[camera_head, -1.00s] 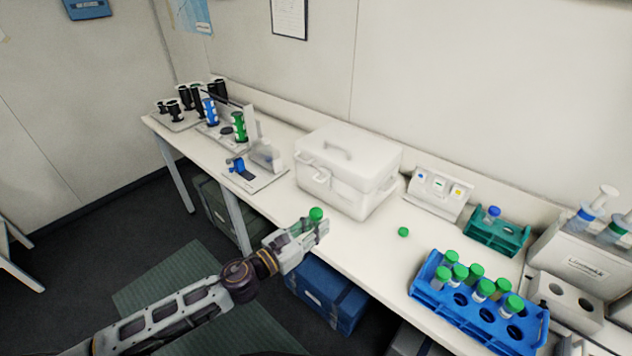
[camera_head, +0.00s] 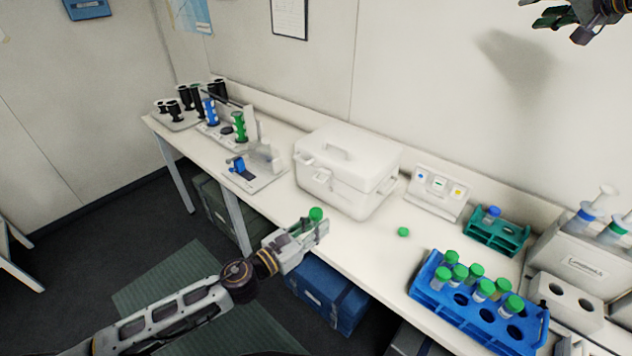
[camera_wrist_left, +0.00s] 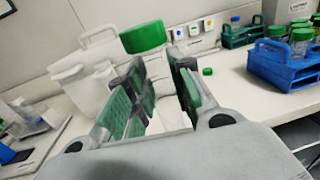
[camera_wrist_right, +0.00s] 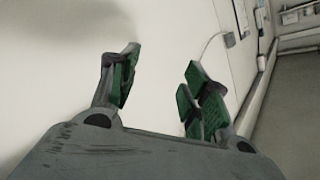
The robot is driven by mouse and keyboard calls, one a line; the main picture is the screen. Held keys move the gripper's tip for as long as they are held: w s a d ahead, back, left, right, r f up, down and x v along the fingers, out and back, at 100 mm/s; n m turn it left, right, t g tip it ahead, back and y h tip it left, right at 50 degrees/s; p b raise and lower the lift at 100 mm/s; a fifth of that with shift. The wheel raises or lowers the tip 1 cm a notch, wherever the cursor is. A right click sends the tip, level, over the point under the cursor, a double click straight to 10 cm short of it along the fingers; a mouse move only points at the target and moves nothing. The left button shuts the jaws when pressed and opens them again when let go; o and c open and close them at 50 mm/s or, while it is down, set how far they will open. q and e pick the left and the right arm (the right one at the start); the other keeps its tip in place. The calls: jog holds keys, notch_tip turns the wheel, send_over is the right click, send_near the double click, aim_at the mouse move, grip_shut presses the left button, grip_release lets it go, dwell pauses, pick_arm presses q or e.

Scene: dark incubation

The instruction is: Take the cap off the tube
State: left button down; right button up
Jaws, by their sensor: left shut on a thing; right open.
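My left gripper (camera_head: 314,228) is shut on a tube with a green cap (camera_head: 316,213), in front of the bench's near edge. In the left wrist view the green cap (camera_wrist_left: 143,37) stands above the fingers (camera_wrist_left: 155,95), which hide most of the tube's body. The cap is on the tube. My right gripper (camera_head: 545,14) is high at the top right of the head view, in front of the wall. In the right wrist view its fingers (camera_wrist_right: 160,88) are apart with nothing between them.
A loose green cap (camera_head: 403,231) lies on the bench. A blue rack (camera_head: 427,297) holds several green-capped tubes. A green rack (camera_head: 481,236) holds a blue-capped tube. A white box (camera_head: 340,195) stands behind the left gripper. Bench between the box and blue rack is mostly clear.

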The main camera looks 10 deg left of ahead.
jog(key=a+f+m+g+y, duration=0.1)
jog(key=a+f+g, duration=0.1)
jog(key=a+f, duration=0.45)
jog(key=a+f+g+y, duration=0.1)
jog(key=a+f+g, duration=0.15)
jog(key=a, duration=0.65)
jog(key=m+g+h, duration=0.5)
jog(key=g+h, duration=0.1)
jog(key=g, duration=0.4)
send_over(316, 211)
notch_tip(316, 211, down, 24)
jog(key=shift+f, duration=0.15)
jog(key=shift+f, duration=0.15)
jog(key=shift+f, duration=3.95)
jog(key=shift+c, duration=0.5)
